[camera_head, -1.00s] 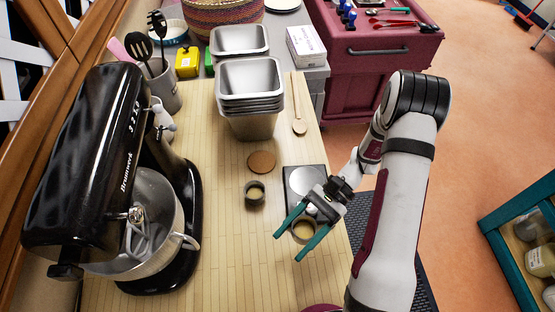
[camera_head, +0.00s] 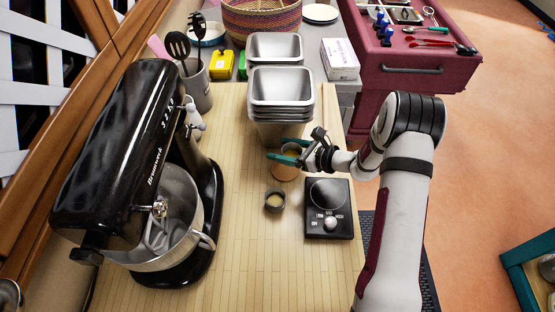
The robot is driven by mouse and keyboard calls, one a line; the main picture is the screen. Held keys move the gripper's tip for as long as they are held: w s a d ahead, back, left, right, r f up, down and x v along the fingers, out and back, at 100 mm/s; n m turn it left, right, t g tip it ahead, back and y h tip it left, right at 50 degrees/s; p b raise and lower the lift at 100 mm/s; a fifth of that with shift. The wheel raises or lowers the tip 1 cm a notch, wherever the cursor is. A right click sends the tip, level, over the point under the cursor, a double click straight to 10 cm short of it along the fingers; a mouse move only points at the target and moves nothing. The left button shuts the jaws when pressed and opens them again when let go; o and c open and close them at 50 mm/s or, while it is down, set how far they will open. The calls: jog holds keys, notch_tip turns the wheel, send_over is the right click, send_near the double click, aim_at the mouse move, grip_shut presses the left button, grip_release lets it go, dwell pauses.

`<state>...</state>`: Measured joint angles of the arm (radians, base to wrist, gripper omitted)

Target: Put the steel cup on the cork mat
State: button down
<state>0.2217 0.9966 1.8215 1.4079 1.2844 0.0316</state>
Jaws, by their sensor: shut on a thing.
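My gripper (camera_head: 284,152) is over the cork mat, its teal fingers pointing left. It is shut on the steel cup (camera_head: 291,152), a small round cup mostly hidden by the fingers. The cork mat (camera_head: 284,174) is a small tan disc on the wooden counter, in front of the stacked steel pans; its far part is hidden by the gripper. I cannot tell whether the cup touches the mat or hangs just above it.
A similar small dark-rimmed cup (camera_head: 275,201) stands just in front of the mat. Stacked steel pans (camera_head: 282,95) stand close behind. A black stand mixer (camera_head: 130,170) fills the left.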

aim_at(276, 165)
jog(key=shift+w+a+f, duration=0.15)
jog(key=shift+a+f, duration=0.35)
jog(key=shift+w+a+f, duration=0.15)
jog(key=shift+a+f, duration=0.3)
jog(key=shift+f, duration=1.65)
jog(key=shift+c, duration=1.4)
grip_release()
jog(key=shift+f, duration=0.1)
